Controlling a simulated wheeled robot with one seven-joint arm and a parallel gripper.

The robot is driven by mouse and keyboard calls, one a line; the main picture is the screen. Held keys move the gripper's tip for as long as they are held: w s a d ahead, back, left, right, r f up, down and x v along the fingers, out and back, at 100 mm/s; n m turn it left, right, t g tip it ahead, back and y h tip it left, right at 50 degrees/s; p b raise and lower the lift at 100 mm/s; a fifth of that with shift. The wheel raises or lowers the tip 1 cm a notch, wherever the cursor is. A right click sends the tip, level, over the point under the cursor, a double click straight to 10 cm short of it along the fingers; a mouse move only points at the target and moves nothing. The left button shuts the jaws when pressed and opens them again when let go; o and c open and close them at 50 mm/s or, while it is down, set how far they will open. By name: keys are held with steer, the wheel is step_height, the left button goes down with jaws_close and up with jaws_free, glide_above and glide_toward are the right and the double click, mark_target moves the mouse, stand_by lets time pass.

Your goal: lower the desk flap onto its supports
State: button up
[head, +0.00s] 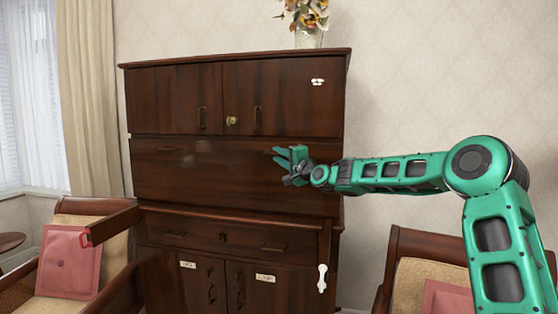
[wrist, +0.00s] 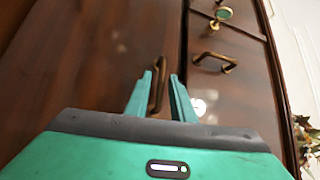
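The desk flap (head: 235,178) is the dark wooden middle panel of the cabinet, standing upright and closed. Its right handle (wrist: 158,84) shows in the wrist view between the two teal fingers of my gripper (wrist: 161,76). The fingers are apart, with a gap beside the handle. In the head view my gripper (head: 281,159) is in front of the flap's upper right, over that handle. A wooden support (head: 110,223) sticks out from the cabinet's left side below the flap, with a red piece at its end. A right support (head: 325,243) seems to show at the cabinet's right edge, but its extension is unclear.
Upper doors (head: 180,98) and a drawer (head: 205,232) are shut. A flower vase (head: 308,38) stands on top. Armchairs with pink cushions stand at left (head: 68,262) and right (head: 445,300). Some floor room in front of the cabinet is out of view.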

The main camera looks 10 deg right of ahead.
jaws_close()
steer(key=shift+f, duration=0.25)
stand_by(0.9)
